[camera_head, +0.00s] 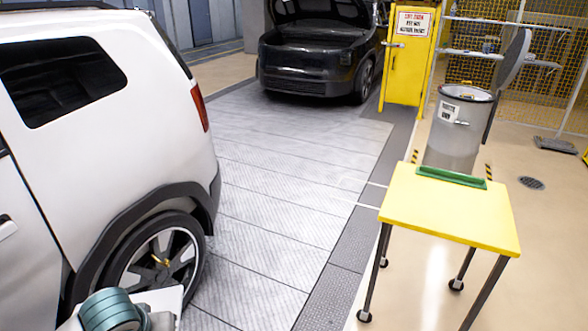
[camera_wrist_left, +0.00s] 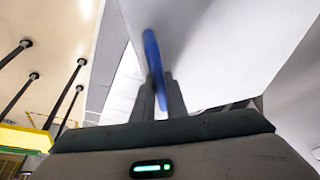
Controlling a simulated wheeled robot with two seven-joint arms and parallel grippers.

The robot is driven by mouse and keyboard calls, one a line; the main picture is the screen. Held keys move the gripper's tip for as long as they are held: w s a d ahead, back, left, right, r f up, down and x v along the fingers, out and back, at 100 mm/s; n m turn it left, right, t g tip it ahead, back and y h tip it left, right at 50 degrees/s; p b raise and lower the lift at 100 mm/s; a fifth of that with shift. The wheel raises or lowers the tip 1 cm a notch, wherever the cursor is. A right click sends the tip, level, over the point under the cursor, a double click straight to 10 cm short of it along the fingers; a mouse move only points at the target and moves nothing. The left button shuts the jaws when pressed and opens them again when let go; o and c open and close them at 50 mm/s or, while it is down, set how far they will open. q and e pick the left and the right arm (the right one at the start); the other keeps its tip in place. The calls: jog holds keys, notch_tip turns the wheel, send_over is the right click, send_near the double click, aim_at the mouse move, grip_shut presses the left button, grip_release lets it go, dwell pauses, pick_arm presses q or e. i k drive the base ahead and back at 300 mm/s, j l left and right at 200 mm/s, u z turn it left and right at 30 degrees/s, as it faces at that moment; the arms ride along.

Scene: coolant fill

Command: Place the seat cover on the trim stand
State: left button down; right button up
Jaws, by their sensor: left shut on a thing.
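In the left wrist view my left gripper (camera_wrist_left: 163,92) is shut on a thin blue piece (camera_wrist_left: 152,50), seen nearly edge-on between the fingers. It may be the seat cover, but its full shape does not show. In the head view only part of my left arm shows at the bottom left; its fingers and the blue piece are out of that view. A green, low, long holder (camera_head: 451,177) lies along the far edge of the yellow table (camera_head: 450,213); it may be the trim stand, though I cannot be sure. My right gripper is in neither view.
A white car (camera_head: 105,120) fills the left side, close to my left arm. A black car (camera_head: 318,50) with its hood up stands at the back. A grey waste bin (camera_head: 455,135) and yellow cabinet (camera_head: 406,65) stand beyond the table. The floor between car and table is clear.

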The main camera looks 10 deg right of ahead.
aim_at(450, 206)
jog(key=i+l+z, duration=0.45)
jog(key=i+l, duration=0.5)
jog(key=l, duration=0.6)
jog(key=i+l+z, duration=0.4)
jog(key=i+l, duration=0.8)
